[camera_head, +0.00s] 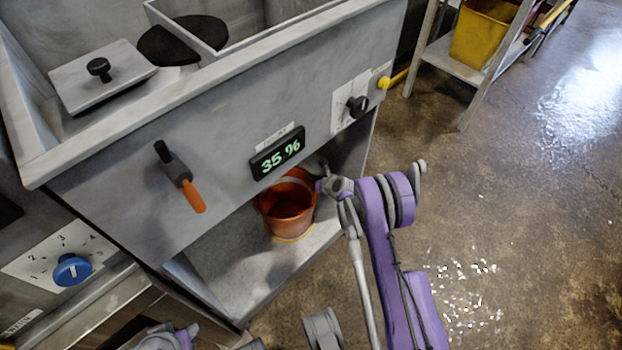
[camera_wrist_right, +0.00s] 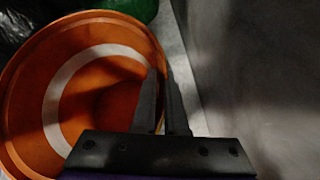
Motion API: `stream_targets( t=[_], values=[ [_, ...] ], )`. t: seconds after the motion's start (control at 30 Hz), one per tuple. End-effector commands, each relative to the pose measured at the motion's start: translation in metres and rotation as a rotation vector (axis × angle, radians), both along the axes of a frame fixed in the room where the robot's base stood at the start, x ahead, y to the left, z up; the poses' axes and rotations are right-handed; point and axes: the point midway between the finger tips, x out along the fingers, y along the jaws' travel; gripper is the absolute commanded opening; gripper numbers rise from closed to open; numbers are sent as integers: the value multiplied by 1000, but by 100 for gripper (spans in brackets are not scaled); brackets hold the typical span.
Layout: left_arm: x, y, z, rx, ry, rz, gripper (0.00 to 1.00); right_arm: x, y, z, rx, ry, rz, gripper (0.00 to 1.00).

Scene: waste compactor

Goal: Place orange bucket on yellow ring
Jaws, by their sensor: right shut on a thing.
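The orange bucket (camera_head: 288,208) is upright on the lower shelf area of the compactor, under its front panel. The front edge of the yellow ring (camera_head: 293,239) shows right below the bucket's base; the rest is hidden, and I cannot tell whether a small gap remains between them. My right gripper (camera_head: 322,184) is at the bucket's right rim. My left gripper is not visible; only part of a purple arm shows at the bottom.
A side wall stands close right of the gripper. A yellow bin (camera_head: 482,35) sits on a rack at upper right.

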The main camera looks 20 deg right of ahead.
Motion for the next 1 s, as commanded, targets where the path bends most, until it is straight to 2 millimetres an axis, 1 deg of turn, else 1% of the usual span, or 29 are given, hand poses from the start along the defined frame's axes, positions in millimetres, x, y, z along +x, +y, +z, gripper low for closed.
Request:
stream_targets(
  t=[0.07, 0.1, 0.17, 0.2, 0.27, 0.57, 0.67, 0.77, 1.0],
  values=[
    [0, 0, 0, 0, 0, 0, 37, 0, 0, -1, 2, -1, -1, 0],
    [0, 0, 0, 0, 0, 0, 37, 0, 0, -2, 0, 0, 0, 12],
    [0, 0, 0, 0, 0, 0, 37, 0, 0, -2, 0, 0, 0, 22],
    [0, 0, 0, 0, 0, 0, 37, 0, 0, -2, 0, 0, 0, 30],
    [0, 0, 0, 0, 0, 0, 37, 0, 0, -1, 0, 0, 0, 40],
    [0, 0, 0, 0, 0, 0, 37, 0, 0, 0, 0, 0, 0, 40],
    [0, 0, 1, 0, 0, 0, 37, -5, -2, 5, -1, 0, -1, 40],
    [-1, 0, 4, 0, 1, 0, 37, -17, -5, 15, 1, -1, -2, 40],
    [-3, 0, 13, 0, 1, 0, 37, -57, -14, 48, 1, 0, -2, 40]
  ],
)
